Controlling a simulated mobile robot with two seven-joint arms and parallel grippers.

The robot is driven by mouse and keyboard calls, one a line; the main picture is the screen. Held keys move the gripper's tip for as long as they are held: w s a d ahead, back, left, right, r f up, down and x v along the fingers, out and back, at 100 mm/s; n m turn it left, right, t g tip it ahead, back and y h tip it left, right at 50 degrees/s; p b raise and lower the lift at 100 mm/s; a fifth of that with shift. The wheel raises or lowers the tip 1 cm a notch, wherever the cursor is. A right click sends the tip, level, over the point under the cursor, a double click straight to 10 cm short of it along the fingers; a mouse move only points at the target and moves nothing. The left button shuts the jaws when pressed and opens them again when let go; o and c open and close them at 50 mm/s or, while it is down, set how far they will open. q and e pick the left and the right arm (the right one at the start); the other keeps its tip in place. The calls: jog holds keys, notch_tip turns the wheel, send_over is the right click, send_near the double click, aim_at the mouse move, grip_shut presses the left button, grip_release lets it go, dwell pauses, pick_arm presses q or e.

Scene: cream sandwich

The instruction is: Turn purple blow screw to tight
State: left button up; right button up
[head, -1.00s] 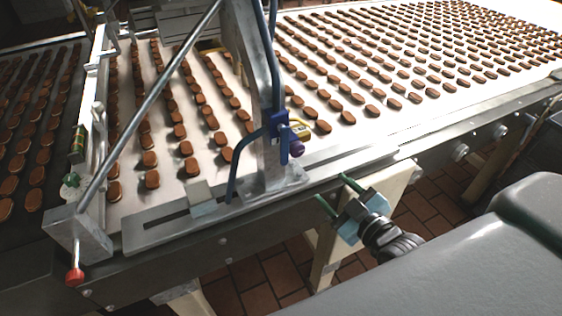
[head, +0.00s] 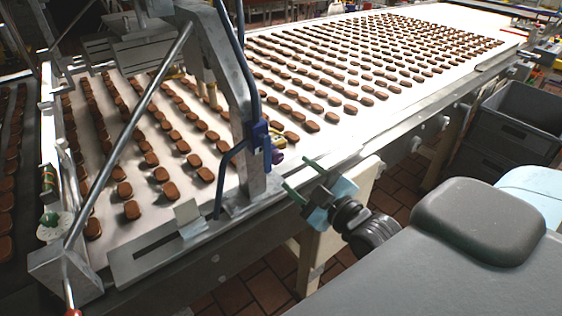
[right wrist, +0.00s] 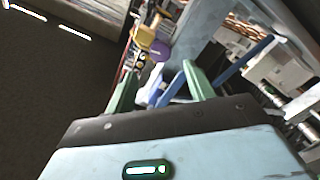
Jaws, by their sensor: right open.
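The purple blow screw (head: 278,158) is a small knob on the blue clamp (head: 260,137) on the grey metal post above the conveyor edge. It also shows in the right wrist view as a purple knob (right wrist: 160,50), above the gap between the fingers. My right gripper (head: 303,178), with green fingers, is open and empty, just right of and below the screw, apart from it. In the right wrist view, the open fingers (right wrist: 160,86) spread on both sides of the blue part. My left gripper is not in view.
Rows of brown biscuits lie on the white conveyor belt (head: 330,130). The slotted metal bracket (head: 150,248) and a diagonal rod (head: 130,125) stand at the left. Grey crates (head: 510,120) stand at the right. Tiled floor shows below the conveyor.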

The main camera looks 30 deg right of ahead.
aim_at(278, 159)
jog(key=w, duration=0.4)
jog(key=w+p, duration=0.1)
jog(key=w, duration=0.1)
jog(key=shift+a+r, duration=0.1)
jog(key=shift+a, duration=0.2)
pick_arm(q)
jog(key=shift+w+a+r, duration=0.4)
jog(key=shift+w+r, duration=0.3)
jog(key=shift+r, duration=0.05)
pick_arm(e)
jog(key=shift+w, duration=0.5)
jog(key=c, duration=1)
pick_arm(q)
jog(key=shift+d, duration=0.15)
pick_arm(e)
jog(key=shift+m, duration=0.8)
jog(key=o, duration=1)
jog(key=shift+s, duration=0.15)
